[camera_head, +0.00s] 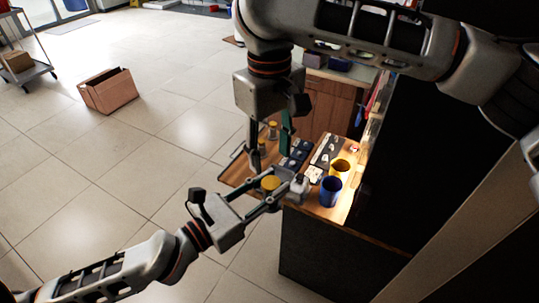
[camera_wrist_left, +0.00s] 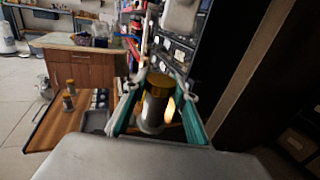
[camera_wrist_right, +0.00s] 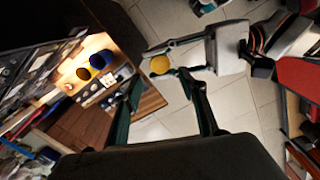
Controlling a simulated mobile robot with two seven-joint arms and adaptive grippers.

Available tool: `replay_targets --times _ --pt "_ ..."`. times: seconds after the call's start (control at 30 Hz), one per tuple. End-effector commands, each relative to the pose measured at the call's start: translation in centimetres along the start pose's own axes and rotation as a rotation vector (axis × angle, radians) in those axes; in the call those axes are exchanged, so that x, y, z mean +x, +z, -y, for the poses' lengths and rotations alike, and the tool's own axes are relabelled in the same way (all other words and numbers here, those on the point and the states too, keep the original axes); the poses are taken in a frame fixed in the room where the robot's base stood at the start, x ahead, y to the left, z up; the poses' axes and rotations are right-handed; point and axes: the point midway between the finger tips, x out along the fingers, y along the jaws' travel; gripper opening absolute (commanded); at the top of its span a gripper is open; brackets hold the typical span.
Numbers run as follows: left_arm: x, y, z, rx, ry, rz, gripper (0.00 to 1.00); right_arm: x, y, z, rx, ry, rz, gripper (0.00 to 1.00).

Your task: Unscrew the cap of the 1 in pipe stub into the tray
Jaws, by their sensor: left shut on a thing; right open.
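A grey pipe stub (camera_wrist_left: 152,110) with a yellow cap (camera_wrist_left: 159,80) is between the teal fingers of my left gripper (camera_wrist_left: 158,95), upright, cap on top. In the head view my left gripper (camera_head: 275,190) is shut on this stub, and the cap (camera_head: 270,183) shows. No size marking is readable. My right gripper (camera_head: 272,150) is open and empty, fingers pointing down, above and behind the cap. In the right wrist view the cap (camera_wrist_right: 160,65) lies beyond the open fingers (camera_wrist_right: 163,100), apart from them. A dark grey tray-like shape (camera_wrist_left: 96,121) is on the bench, partly hidden by the left finger.
A blue cup (camera_head: 330,191) and a yellow cup (camera_head: 341,168) stand at the bench's right. Dark blue bins (camera_head: 296,153) lie behind the grippers. A cardboard box (camera_head: 107,90) is on the open floor.

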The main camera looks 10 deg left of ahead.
Motion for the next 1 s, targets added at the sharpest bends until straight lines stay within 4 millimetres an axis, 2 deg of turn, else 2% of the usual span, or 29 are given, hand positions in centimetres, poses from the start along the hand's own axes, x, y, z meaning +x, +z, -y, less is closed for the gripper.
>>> replay_targets --times 0.3,0.5,0.9,0.93,1.0 --pt "0.0 0.2 0.0 0.001 -0.001 0.004 0.0 4.7 0.1 0.1 -0.001 -0.005 0.003 0.42" --pt "0.0 0.2 0.0 0.001 -0.001 0.005 0.0 6.8 0.0 0.1 0.0 -0.004 0.001 0.42" --pt "0.0 0.2 0.0 0.002 -0.001 0.005 0.0 7.5 0.0 0.0 0.0 0.0 0.0 0.42" --pt "0.0 0.2 0.0 0.002 -0.001 0.005 0.0 7.5 0.0 0.0 0.0 0.0 0.0 0.39" --pt "0.0 0.2 0.0 0.002 -0.001 0.005 0.0 7.5 0.0 0.0 0.0 0.0 0.0 0.21"
